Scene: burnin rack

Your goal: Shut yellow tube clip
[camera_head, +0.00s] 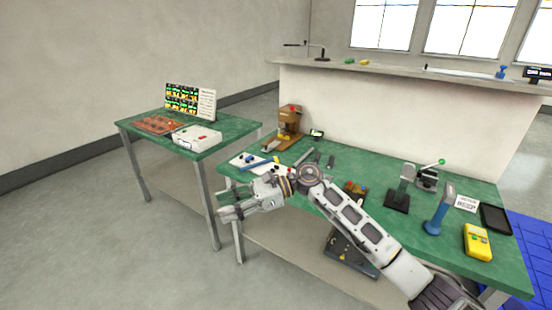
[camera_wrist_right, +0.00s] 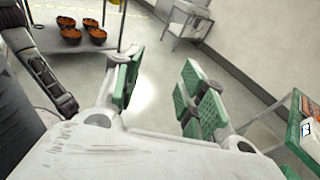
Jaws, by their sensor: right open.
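My right gripper (camera_head: 230,212) is open and empty, held out in front of the left end of the green workbench. In the wrist view its green-padded fingers (camera_wrist_right: 163,90) are spread apart with only floor between them. A blue tube-like piece (camera_head: 257,164) lies on a white sheet (camera_head: 237,159) at the bench's left end, behind the gripper. Small yellow bits show close to it, partly behind my wrist. I cannot tell whether one is the yellow tube clip, or whether it is open or shut. My left gripper is not in view.
The workbench (camera_head: 400,230) holds a brown press (camera_head: 290,122), grey stands, a blue-handled tool (camera_head: 438,212) and a yellow meter (camera_head: 477,241). A side table (camera_head: 235,130) carries a white box (camera_head: 197,135) and panel.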

